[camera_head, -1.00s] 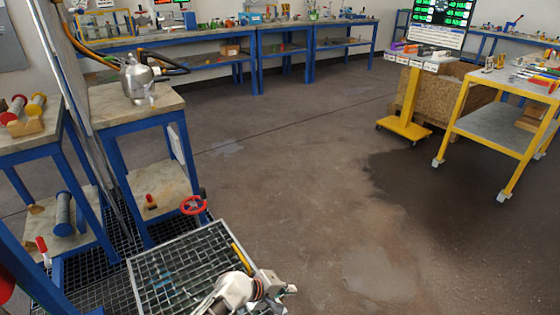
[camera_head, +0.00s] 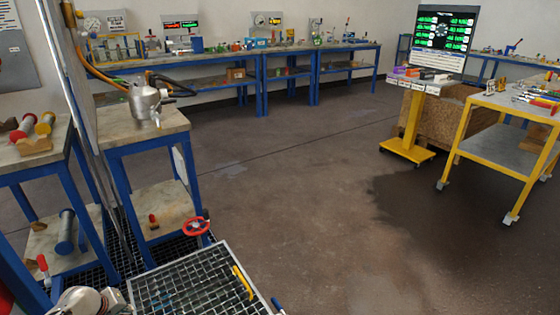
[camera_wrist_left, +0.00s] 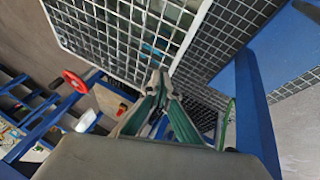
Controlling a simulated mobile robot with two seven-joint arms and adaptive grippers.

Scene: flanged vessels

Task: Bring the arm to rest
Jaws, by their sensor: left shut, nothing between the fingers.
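My left gripper (camera_wrist_left: 160,82) shows in the left wrist view, its two green-sided fingers close together at the tips with nothing held between them. It points toward a framed metal grating (camera_wrist_left: 128,30). In the head view a white and grey part of my left arm shows at the bottom left edge, beside the grating (camera_head: 195,285); the fingers cannot be made out there. My right gripper is in neither view.
A blue-legged bench (camera_head: 150,128) with a metal vessel (camera_head: 148,100) stands at the left. A red handwheel (camera_head: 195,226) sits just behind the grating. A yellow tool (camera_head: 243,282) lies on the grating. A yellow cart (camera_head: 495,155) stands at the right. The middle floor is clear.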

